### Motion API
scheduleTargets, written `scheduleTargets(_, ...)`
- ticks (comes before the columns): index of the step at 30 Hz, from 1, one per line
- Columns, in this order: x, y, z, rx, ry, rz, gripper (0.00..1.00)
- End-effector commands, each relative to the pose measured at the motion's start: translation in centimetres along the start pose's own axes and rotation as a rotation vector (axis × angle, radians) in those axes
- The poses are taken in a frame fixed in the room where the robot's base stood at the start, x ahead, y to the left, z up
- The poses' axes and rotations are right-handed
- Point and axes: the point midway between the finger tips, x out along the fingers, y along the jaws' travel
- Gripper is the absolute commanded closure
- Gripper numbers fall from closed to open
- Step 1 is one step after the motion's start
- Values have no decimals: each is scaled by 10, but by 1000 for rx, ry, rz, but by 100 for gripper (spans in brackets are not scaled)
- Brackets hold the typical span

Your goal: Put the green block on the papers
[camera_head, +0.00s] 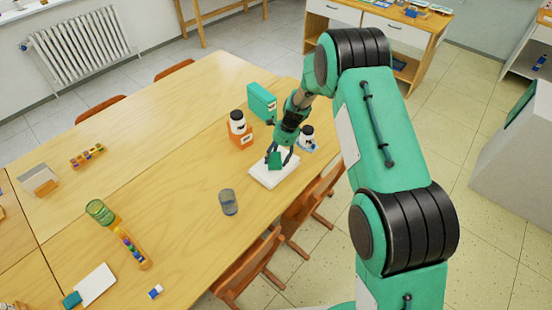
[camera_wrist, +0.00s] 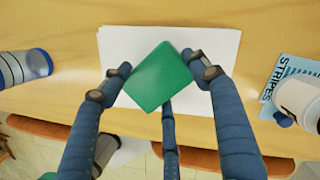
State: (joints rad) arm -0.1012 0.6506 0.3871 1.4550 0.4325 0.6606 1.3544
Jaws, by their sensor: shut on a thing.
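The green block (camera_head: 274,161) is held between the fingers of my gripper (camera_head: 279,155). In the wrist view the block (camera_wrist: 160,78) is a green square seen between the dark blue fingers of my gripper (camera_wrist: 162,82), turned at an angle. The white papers (camera_head: 262,178) lie as a stack near the table's right edge, directly below the block. They also show behind the block in the wrist view (camera_wrist: 215,45). Whether the block touches the papers or is just above them I cannot tell.
A glass (camera_head: 228,202) stands left of the papers. An orange box with a jar (camera_head: 239,140) stands behind them, near a teal box (camera_head: 262,101). A white jar (camera_head: 306,132) and a blue book (camera_wrist: 288,75) are to the right. Chairs (camera_head: 250,268) line the near edge.

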Motion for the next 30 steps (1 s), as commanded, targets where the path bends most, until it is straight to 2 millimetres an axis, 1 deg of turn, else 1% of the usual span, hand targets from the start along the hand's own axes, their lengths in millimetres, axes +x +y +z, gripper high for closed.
scheduleTargets(12, 3, 0, -1, 0, 0, -1, 67)
scheduleTargets(13, 3, 0, -1, -1, 0, -1, 35)
scheduleTargets(15, 3, 0, -1, -1, 0, -1, 21)
scheduleTargets(16, 3, 0, -1, 0, 0, -1, 20)
scheduleTargets(26, 2, 0, 0, 0, 0, -1, 20)
scheduleTargets(30, -4, 0, 0, 0, 0, -1, 20)
